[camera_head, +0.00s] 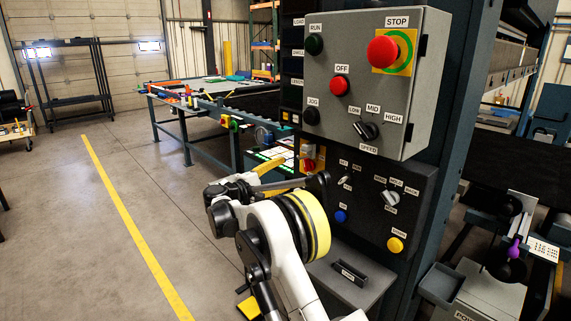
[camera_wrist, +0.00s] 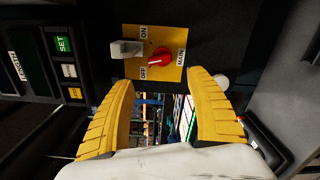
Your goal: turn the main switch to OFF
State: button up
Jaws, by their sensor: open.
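The main switch is a red rotary knob on a yellow plate (camera_wrist: 172,73) marked ON, OFF and MAIN, which appears turned sideways in the wrist view. The red knob (camera_wrist: 161,57) has a handle slanting toward the lower left; its exact setting is hard to tell. My gripper (camera_wrist: 160,78) is open and empty, with its two yellow fingers apart below the plate in the picture. The knob lies ahead of the gap, apart from both fingertips. In the head view the switch (camera_head: 309,163) shows small behind my gripper (camera_head: 283,172), partly hidden by the arm.
A grey block (camera_wrist: 126,49) sits at the plate's left edge. A grey control box (camera_head: 372,75) with STOP, OFF and RUN buttons juts out above. A lower dark panel (camera_head: 372,210) holds small knobs and buttons. Open floor lies to the left.

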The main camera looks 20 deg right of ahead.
aim_at(305, 171)
jog(key=b+x, duration=0.1)
jog(key=x, duration=0.4)
jog(key=b+x, duration=0.1)
jog(key=x, duration=0.4)
jog(key=shift+s+d, duration=0.1)
jog(key=shift+d, duration=0.25)
jog(key=shift+c, duration=0.5)
jog(key=c, duration=1.1)
